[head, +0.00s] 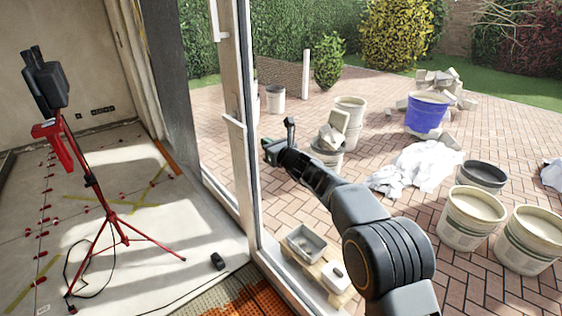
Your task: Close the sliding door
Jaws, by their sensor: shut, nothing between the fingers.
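The sliding door shows as a tall pale upright frame (233,80) with a glass edge beside it, left of the picture's middle. A pale upright bar (236,150), perhaps a handle or part of the frame, stands along it. Left of the frame, a strip of the garden shows between it and a dark wall edge; I cannot tell whether glass fills that strip. My gripper (268,151) is shut and empty, just right of the upright frame at mid height. Its tips are small and dark, and I cannot tell whether they touch the door.
A red tripod (108,215) with a dark device stands on the indoor floor at left. A grey tray (306,243) and a small white box (335,275) lie below my arm. Buckets, a blue tub (427,113) and white sheeting (415,166) stand on the brick paving.

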